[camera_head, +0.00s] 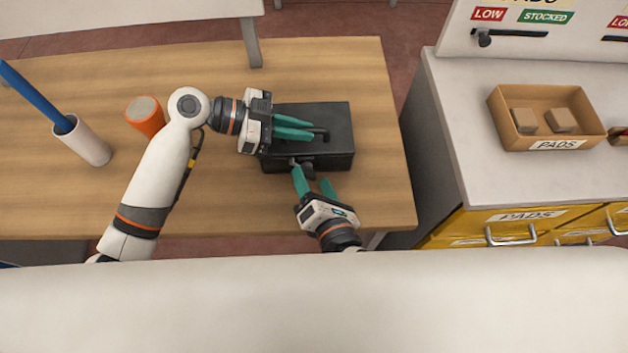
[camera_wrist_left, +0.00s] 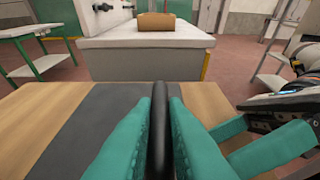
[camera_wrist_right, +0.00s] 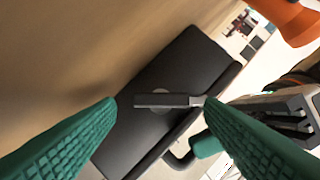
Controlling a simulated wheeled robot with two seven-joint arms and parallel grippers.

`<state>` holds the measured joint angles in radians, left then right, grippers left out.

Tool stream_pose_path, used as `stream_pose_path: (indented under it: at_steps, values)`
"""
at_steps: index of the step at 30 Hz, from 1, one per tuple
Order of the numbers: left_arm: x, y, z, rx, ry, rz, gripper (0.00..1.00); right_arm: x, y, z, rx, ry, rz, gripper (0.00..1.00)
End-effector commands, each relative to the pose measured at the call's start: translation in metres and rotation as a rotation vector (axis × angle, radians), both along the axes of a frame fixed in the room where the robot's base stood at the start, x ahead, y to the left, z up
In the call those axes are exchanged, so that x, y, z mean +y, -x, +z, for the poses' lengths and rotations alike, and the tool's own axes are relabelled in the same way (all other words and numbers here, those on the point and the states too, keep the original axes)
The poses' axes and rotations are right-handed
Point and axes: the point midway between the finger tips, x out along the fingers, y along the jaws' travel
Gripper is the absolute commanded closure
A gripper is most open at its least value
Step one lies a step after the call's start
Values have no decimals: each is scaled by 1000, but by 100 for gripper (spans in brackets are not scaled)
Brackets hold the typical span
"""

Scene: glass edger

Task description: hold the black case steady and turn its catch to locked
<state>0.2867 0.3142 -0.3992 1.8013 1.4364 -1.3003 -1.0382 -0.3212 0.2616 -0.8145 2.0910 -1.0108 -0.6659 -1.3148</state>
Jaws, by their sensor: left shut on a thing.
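The black case (camera_head: 338,120) lies on the wooden table, its front facing me. My left gripper (camera_head: 312,128) reaches over the lid and is shut on the case's black handle (camera_wrist_left: 160,130). My right gripper (camera_head: 312,176) is open at the front face. In the right wrist view, the catch (camera_wrist_right: 168,100), a grey bar on a round base, lies between its spread fingers. The bar's end is close to the right-hand fingertip; I cannot tell if they touch. In the head view, the catch is small and partly hidden by the right gripper.
An orange cylinder (camera_head: 145,116) and a white cup (camera_head: 82,142) with a blue rod stand left on the table (camera_head: 330,70). A grey-topped cabinet (camera_head: 465,100) with yellow drawers stands right, carrying a cardboard tray (camera_head: 549,120) of pads. The table's front right is clear.

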Motion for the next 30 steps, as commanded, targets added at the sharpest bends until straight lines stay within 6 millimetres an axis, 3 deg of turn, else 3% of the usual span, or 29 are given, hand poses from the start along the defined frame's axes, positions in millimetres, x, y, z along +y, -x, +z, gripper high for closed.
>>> stream_pose_path:
  at_steps: [11, 24, 30]
  values:
    - [0, 0, 0, 0, -1, 0, 100, -2, 9, 2, 2, 0, 2, 38]
    - [0, 0, 0, 0, -1, -1, 100, -26, 89, 25, 4, 0, 3, 38]
    - [0, 0, 0, 1, -1, -2, 100, -32, 108, 31, 1, 0, 1, 38]
